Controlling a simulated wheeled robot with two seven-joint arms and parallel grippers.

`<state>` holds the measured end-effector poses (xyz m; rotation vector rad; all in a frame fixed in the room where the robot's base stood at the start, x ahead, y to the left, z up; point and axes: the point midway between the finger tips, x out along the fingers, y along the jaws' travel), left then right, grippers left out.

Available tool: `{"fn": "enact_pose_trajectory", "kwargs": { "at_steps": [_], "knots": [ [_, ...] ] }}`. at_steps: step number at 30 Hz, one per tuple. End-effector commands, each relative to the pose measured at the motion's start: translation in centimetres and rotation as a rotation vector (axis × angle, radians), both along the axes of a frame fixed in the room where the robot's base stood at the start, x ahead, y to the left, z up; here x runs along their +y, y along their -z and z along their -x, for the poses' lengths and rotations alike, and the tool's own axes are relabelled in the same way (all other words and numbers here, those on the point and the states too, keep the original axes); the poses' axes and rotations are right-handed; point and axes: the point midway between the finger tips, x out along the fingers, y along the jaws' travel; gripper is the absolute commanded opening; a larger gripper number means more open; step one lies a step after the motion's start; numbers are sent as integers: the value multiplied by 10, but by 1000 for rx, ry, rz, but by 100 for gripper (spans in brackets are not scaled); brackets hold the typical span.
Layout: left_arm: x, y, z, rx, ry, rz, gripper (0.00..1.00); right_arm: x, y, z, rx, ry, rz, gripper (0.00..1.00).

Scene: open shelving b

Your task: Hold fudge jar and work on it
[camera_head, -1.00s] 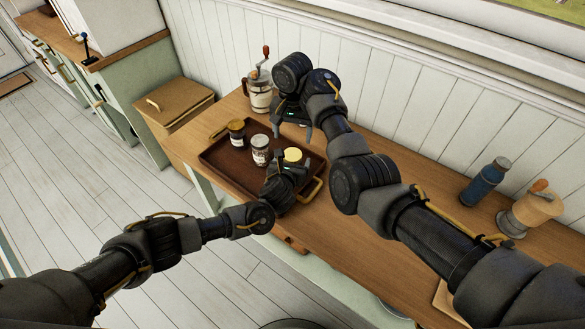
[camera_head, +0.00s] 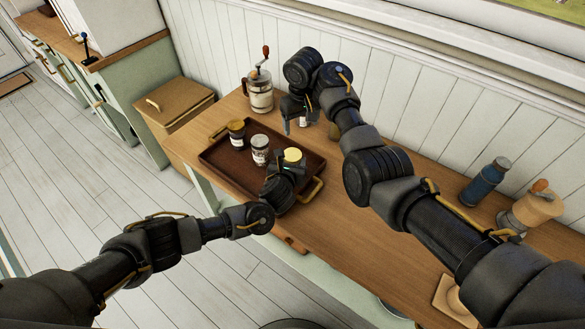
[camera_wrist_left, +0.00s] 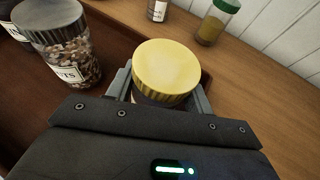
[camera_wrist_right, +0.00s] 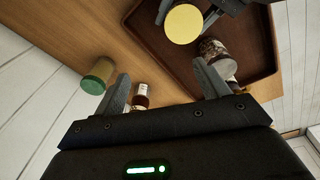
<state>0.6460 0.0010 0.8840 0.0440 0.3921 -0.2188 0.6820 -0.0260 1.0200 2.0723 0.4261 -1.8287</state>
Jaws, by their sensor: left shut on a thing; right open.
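The jar with the ribbed yellow lid (camera_head: 293,155), likely the fudge jar, is at the right end of the brown tray (camera_head: 216,157). My left gripper (camera_head: 287,167) is shut on it; in the left wrist view its fingers flank the jar just below the lid (camera_wrist_left: 166,68). The jar's body and label are mostly hidden, and I cannot tell whether its base touches the tray. My right gripper (camera_head: 297,117) is open and empty, above the counter behind the tray. In the right wrist view the yellow lid (camera_wrist_right: 183,24) lies beyond its fingertips (camera_wrist_right: 161,82).
A hand grinder (camera_head: 260,92) stands back left.

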Motion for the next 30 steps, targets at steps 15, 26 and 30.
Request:
{"fn": "enact_pose_trajectory", "kwargs": {
  "at_steps": [15,26,30],
  "knots": [
    [0,-1,0,-1,1,1,0,12,3,15,47,-1398,132,74],
    [0,-1,0,-1,1,1,0,23,6,31,64,-2208,151,74],
    [0,-1,0,-1,1,1,0,25,7,34,60,-2367,151,74]
  ]
}}
